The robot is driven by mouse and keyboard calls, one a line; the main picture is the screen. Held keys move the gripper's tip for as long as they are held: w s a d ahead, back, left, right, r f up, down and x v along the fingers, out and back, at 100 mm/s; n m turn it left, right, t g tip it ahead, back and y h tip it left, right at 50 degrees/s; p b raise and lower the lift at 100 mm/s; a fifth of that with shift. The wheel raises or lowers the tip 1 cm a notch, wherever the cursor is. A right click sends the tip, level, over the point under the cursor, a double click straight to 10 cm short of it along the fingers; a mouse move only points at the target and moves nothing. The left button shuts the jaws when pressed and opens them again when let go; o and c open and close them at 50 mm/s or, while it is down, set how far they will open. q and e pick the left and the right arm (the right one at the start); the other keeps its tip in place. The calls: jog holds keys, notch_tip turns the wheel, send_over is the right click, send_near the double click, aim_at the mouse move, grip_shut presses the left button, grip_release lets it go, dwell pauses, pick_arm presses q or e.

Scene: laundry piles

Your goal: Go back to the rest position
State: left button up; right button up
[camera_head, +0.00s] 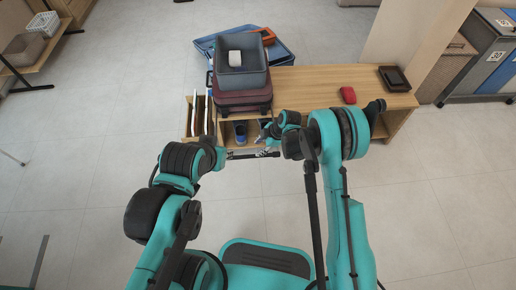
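My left arm comes in from the left, and its gripper (239,156) is small and dark in front of the wooden bench (318,84). My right arm reaches in from the right, and its gripper (267,153) is close beside the left one, near the bench's front. Both are partly hidden by my own arm links and too small to show whether the fingers are open. I see nothing held clearly in either one.
A grey bin (241,78) with a white item (234,58) stands on a maroon case (241,99) at the bench's left end. A red item (348,95) and a dark tray (394,79) lie on the bench.

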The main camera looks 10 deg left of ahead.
dwell(0.4)
jog(key=s+d+r+m+t+h, duration=0.1)
jog(key=s+d+r+m+t, duration=0.1)
jog(key=d+r+m, duration=0.65)
jog(key=s+d+r+m+t+h, duration=0.15)
jog(key=d+r, duration=0.35)
jog(key=r, duration=0.9)
jog(key=s+d+r+m+t+h, duration=0.1)
jog(key=s+d+r+m, duration=0.2)
jog(key=s+d+m, duration=0.2)
jog(key=s+d+r+m+t+h, duration=0.1)
jog(key=s+d+r+m, duration=0.3)
jog(key=s+d, duration=0.6)
jog(key=s+m+t, duration=0.1)
jog(key=s+m, duration=0.1)
jog(key=s, duration=0.2)
jog(key=shift+d+r+m, duration=0.15)
jog(key=shift+r+m, duration=0.1)
jog(key=shift+m, duration=0.05)
jog(key=shift+h, duration=0.25)
